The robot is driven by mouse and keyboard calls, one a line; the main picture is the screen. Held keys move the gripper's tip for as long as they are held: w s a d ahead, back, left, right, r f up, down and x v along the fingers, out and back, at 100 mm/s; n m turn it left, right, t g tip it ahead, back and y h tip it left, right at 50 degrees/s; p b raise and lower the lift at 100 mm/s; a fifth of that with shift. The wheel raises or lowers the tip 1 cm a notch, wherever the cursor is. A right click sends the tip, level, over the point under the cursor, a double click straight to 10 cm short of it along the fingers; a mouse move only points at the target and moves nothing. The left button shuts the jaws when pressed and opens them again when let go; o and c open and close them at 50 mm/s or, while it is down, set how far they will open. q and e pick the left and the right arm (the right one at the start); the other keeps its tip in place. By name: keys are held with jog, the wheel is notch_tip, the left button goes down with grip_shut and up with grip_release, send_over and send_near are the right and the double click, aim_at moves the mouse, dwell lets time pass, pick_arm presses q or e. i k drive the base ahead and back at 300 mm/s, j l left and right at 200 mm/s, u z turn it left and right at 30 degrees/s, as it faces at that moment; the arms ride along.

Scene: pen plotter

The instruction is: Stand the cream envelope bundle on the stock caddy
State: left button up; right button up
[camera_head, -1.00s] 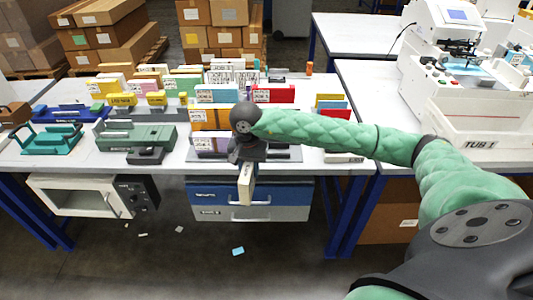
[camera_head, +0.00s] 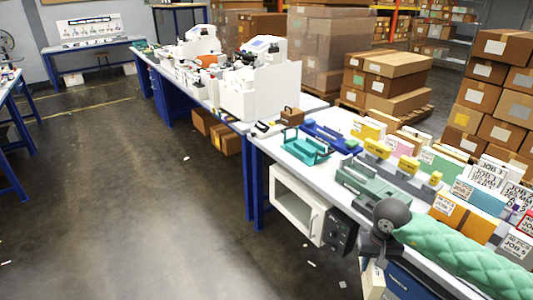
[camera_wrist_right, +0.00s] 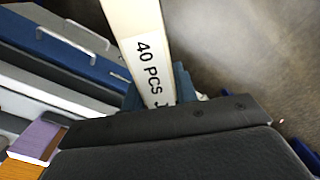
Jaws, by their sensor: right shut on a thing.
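The cream envelope bundle (camera_head: 373,281) hangs below my right gripper (camera_head: 374,259), in front of the bench edge at the lower right of the head view. In the right wrist view the bundle (camera_wrist_right: 143,45) shows a white label reading "40 PCS", and my right gripper (camera_wrist_right: 160,98) is shut on it. Several holders stand along the bench's near side: a teal one (camera_head: 304,147), a blue one (camera_head: 330,137) and a grey-green one (camera_head: 371,187). I cannot tell which is the stock caddy. My left gripper is not in view.
Colored card stacks and "JOB" labelled blocks (camera_head: 486,176) crowd the bench's right part. A cream cabinet (camera_head: 296,205) hangs under the bench. A white machine (camera_head: 262,85) stands on the bench beyond. Open floor (camera_head: 150,200) lies at the left.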

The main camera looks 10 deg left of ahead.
aim_at(299, 153)
jog(key=i+j+u, duration=0.35)
jog(key=i, duration=0.2)
jog(key=i+u, duration=0.4)
jog(key=i, duration=0.55)
